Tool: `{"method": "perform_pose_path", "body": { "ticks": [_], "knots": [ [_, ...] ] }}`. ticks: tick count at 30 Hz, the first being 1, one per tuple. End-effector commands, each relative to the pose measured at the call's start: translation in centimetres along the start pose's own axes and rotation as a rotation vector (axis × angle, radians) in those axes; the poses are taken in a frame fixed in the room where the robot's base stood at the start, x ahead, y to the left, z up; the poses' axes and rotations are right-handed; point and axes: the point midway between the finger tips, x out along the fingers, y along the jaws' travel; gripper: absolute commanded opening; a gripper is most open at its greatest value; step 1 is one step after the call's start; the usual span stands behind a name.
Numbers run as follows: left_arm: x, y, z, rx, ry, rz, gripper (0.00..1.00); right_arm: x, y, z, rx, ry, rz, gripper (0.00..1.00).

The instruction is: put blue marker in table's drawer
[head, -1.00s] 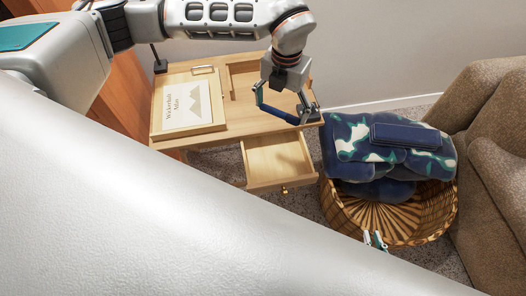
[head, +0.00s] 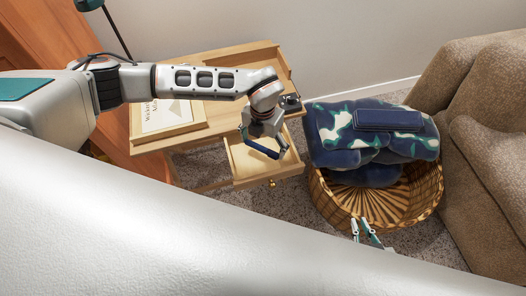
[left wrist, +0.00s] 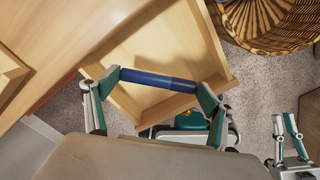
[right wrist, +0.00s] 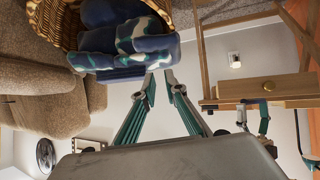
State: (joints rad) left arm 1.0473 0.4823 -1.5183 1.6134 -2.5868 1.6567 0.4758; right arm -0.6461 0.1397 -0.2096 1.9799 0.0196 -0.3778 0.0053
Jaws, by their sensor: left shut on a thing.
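My left gripper (head: 264,145) is shut on the blue marker (left wrist: 160,80), gripping it by its two ends. The marker is held level above the table's open drawer (head: 239,179). In the left wrist view the drawer (left wrist: 222,55) lies below the marker, and its inside looks empty where it shows. The wooden table (head: 222,112) stands behind and left of the drawer. My right gripper (head: 362,229) is away at the basket's front edge, its fingers apart and empty. It also shows in the right wrist view (right wrist: 160,74).
A wicker basket (head: 425,192) with a dark blue patterned blanket (head: 335,130) stands right of the drawer. A brown sofa (head: 470,90) is at the far right. A wooden box or book (head: 168,118) lies on the tabletop. Carpet (head: 215,165) shows below.

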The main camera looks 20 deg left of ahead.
Motion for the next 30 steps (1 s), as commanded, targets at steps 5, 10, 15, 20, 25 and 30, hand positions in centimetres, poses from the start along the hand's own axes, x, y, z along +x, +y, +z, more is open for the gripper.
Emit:
{"method": "perform_pose_path", "body": {
  "ticks": [5,10,15,20,25,30],
  "knots": [
    [1.0,0.0,0.0,-0.001,0.000,0.000,0.71,0.1,0.2,0.1,-0.002,0.000,0.003,0.12],
    [3.2,0.0,0.0,-0.001,0.002,0.000,0.71,0.3,0.2,0.4,-0.004,0.000,0.004,0.12],
    [5.0,0.0,0.0,0.000,0.000,-0.001,0.71,0.5,0.3,0.3,-0.008,0.003,0.007,0.12],
    [4.9,0.0,0.1,0.000,-0.002,0.000,0.71,0.5,0.5,-0.3,-0.010,0.013,0.010,0.12],
    [5.2,0.0,0.1,-0.001,-0.001,0.000,0.71,0.5,0.5,-0.3,-0.010,0.014,0.011,0.12],
    [5.2,0.0,0.1,-0.001,-0.001,0.000,1.00,0.6,0.5,-0.2,-0.010,0.011,0.010,0.12]
  ]
}}
